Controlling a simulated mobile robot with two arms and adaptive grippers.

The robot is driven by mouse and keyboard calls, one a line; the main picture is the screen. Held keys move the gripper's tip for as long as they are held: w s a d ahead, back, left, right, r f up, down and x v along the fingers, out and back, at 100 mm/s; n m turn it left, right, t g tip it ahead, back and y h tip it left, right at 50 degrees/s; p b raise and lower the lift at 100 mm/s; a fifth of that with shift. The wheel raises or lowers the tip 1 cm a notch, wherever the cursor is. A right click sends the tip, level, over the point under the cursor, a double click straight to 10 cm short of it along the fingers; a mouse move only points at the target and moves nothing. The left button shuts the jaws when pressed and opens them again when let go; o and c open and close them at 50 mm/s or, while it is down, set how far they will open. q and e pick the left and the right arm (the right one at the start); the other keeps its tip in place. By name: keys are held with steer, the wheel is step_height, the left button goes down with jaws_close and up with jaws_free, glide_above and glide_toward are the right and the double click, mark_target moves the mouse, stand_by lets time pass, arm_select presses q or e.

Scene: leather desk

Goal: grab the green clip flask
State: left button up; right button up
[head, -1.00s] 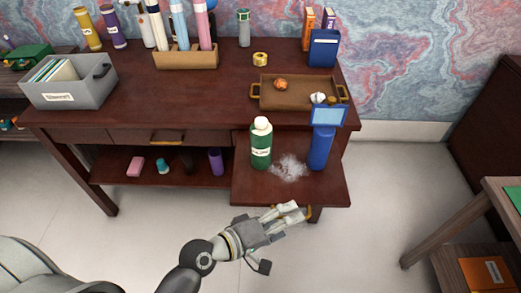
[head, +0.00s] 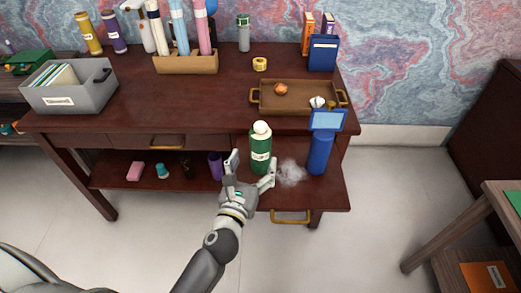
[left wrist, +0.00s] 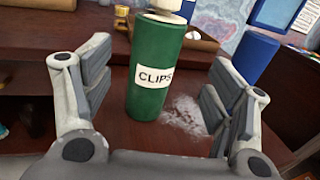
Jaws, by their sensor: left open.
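The green clip flask (head: 260,151) has a white cap and stands upright on the pulled-out lower board of the desk. In the left wrist view the flask (left wrist: 156,68) shows its white "CLIPS" label, facing me. My left gripper (head: 252,170) is open, with one finger on each side of the flask's front. In the left wrist view the left gripper (left wrist: 155,100) has the flask between its spread fingers, with a gap on each side. My right gripper is not in view.
A blue bottle-like thing (head: 320,150) with a pale screen-like top stands right of the flask. A whitish patch (head: 291,172) lies between them. A brown tray (head: 285,101) sits on the desk behind. A purple cylinder (head: 215,166) stands on the shelf to the left.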

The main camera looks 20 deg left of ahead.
mark_target(257, 151)
arm_select(q)
steer(key=w, duration=0.5)
steer(key=w+f, duration=0.1)
steer(key=w, duration=0.2)
steer(key=shift+w+a, duration=0.2)
steer(key=shift+a, duration=0.1)
steer(key=shift+r, duration=0.1)
steer(key=c, duration=1.2)
